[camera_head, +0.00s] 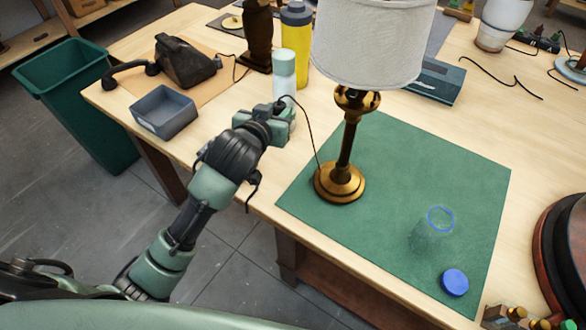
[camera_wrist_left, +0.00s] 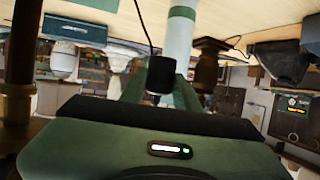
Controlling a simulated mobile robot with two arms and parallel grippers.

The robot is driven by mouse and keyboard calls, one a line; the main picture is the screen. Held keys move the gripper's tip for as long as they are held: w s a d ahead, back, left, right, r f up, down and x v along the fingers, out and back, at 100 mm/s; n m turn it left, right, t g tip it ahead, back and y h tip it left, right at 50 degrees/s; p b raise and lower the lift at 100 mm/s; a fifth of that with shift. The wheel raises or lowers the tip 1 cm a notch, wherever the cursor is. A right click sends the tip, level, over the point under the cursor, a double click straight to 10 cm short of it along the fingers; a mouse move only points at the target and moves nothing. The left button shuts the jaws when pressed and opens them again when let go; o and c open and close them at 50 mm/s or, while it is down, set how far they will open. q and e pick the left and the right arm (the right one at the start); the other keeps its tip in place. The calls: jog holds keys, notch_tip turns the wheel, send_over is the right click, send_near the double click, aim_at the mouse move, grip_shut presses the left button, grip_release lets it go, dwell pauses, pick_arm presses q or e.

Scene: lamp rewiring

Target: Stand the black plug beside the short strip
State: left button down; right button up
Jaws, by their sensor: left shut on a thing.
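My left gripper (camera_head: 286,110) is shut on the black plug, above the wooden table left of the green mat. In the left wrist view, the black plug (camera_wrist_left: 160,75) sits between the fingertips, with its cord running up from it. In the head view the gripper mostly hides the plug. The thin black cord (camera_head: 309,130) runs from the gripper down to the brass lamp (camera_head: 340,183). A dark power strip (camera_head: 538,40) lies at the far right back of the table; I cannot tell whether it is the short strip. My right gripper is not in view.
A pale green-and-white bottle (camera_head: 284,72) stands just behind the gripper, with a yellow bottle (camera_head: 296,45) beyond. A grey tray (camera_head: 165,111) and black telephone (camera_head: 184,62) are to the left. A clear jar (camera_head: 433,235) and blue lid (camera_head: 454,282) are on the mat (camera_head: 400,150).

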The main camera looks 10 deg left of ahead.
pick_arm(q)
notch_tip(320, 180, down, 7)
send_over(279, 170)
notch_tip(279, 170, down, 8)
jog(key=shift+r, duration=0.1)
notch_tip(279, 170, down, 3)
jog(key=shift+f, duration=0.55)
jog(key=c, duration=1)
grip_release()
jog(key=shift+c, duration=0.2)
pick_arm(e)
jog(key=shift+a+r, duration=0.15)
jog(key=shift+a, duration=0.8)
